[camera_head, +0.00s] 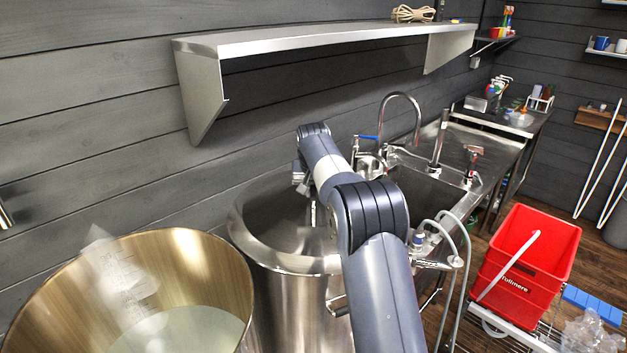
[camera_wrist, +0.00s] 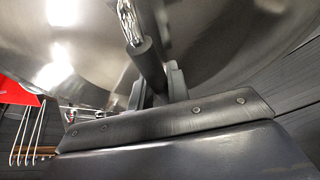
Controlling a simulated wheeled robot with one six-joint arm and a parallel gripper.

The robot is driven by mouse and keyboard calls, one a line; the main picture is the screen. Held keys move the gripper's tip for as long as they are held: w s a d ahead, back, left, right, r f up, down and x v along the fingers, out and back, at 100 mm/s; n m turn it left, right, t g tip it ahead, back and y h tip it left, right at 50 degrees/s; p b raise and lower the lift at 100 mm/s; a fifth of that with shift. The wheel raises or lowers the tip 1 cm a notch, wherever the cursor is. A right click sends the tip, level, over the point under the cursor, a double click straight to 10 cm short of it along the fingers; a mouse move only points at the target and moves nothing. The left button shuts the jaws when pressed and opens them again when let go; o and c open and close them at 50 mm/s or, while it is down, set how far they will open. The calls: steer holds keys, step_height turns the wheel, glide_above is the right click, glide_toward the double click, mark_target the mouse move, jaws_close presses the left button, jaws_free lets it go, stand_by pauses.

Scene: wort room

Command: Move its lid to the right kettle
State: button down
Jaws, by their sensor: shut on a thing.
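The left kettle (camera_head: 190,262) stands open at the lower left, gold inside with pale liquid. The right kettle (camera_head: 285,312) is the steel one beside it. The domed steel lid (camera_head: 262,218) lies over the right kettle's mouth; I cannot tell whether it rests fully on the rim. My gripper (camera_head: 306,187) is over the lid, partly hidden by my arm. In the wrist view my gripper (camera_wrist: 160,88) is shut on the lid's dark handle (camera_wrist: 147,62), with the shiny lid (camera_wrist: 85,45) filling the background.
A steel shelf (camera_head: 320,38) juts from the wall above the kettles. A sink with a tap (camera_head: 400,105) stands behind and right of the right kettle. A red crate (camera_head: 528,250) on a rack stands at the right. A hose (camera_head: 462,238) hangs beside my arm.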

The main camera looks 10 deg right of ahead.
steer(key=shift+f, duration=0.35)
steer(key=shift+f, duration=0.15)
steer(key=c, duration=1.3)
jaws_free()
steer(key=shift+f, duration=0.15)
steer(key=shift+c, duration=0.2)
steer(key=b+v, duration=0.2)
steer(key=v, duration=1)
